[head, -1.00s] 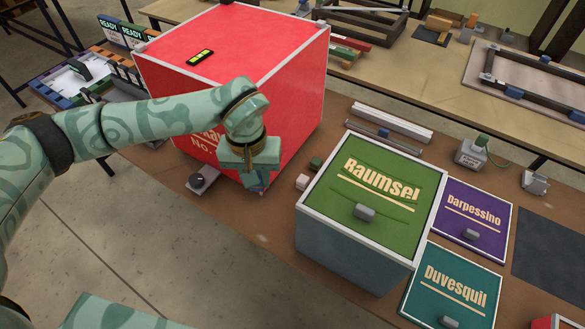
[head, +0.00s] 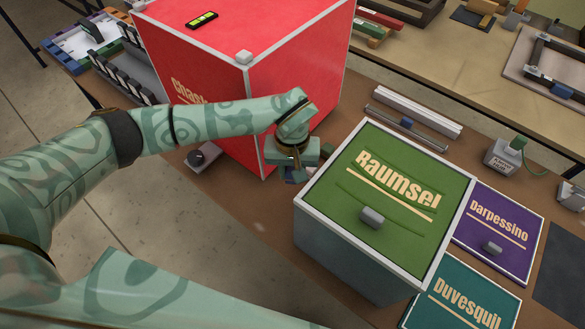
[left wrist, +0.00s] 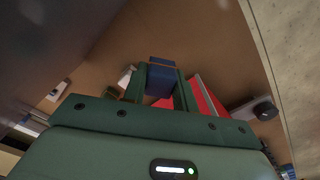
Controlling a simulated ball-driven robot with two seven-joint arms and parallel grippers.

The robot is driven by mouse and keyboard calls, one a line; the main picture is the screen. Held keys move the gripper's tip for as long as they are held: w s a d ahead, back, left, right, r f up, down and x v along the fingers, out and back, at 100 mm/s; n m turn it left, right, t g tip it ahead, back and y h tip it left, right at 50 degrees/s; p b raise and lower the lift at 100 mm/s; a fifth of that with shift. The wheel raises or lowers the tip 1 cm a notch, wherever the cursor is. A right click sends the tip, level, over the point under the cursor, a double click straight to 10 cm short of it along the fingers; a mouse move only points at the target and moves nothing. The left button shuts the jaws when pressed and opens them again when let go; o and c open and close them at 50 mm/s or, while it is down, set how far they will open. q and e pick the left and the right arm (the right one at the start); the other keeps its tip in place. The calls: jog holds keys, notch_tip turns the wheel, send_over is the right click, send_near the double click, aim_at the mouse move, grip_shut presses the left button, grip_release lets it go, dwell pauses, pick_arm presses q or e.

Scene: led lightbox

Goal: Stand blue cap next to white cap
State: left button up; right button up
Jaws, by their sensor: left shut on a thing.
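My left gripper (head: 291,170) is low in the gap between the big red box and the green-topped Raumsel box. The left wrist view shows its two fingers (left wrist: 162,92) shut on the blue cap (left wrist: 161,77), which sticks out past the fingertips. A bit of the blue cap (head: 297,176) shows under the gripper in the head view. Whether it touches the table is hidden. A small whitish block (left wrist: 126,76), seemingly the white cap, sits just left of the fingers in the left wrist view; the gripper hides it in the head view. My right gripper is not in view.
The red box (head: 205,95) stands close behind the gripper, and the Raumsel box (head: 345,250) is close on its right. A grey piece with a dark knob (head: 203,157) lies left on the table. Purple (head: 495,232) and teal (head: 462,297) panels lie at right. Brown table (head: 235,205) in front is clear.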

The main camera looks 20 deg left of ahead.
aim_at(292, 195)
pick_arm(q)
jog(key=shift+r, duration=0.15)
jog(key=shift+f+b, duration=0.9)
jog(key=shift+f, duration=1.1)
jog(key=shift+f+b, duration=0.7)
jog(key=shift+f, duration=0.75)
jog(key=shift+f, duration=0.15)
jog(key=shift+f+b, duration=0.3)
jog(key=shift+f, duration=0.25)
jog(key=o, duration=1.1)
jog(key=shift+o, duration=0.2)
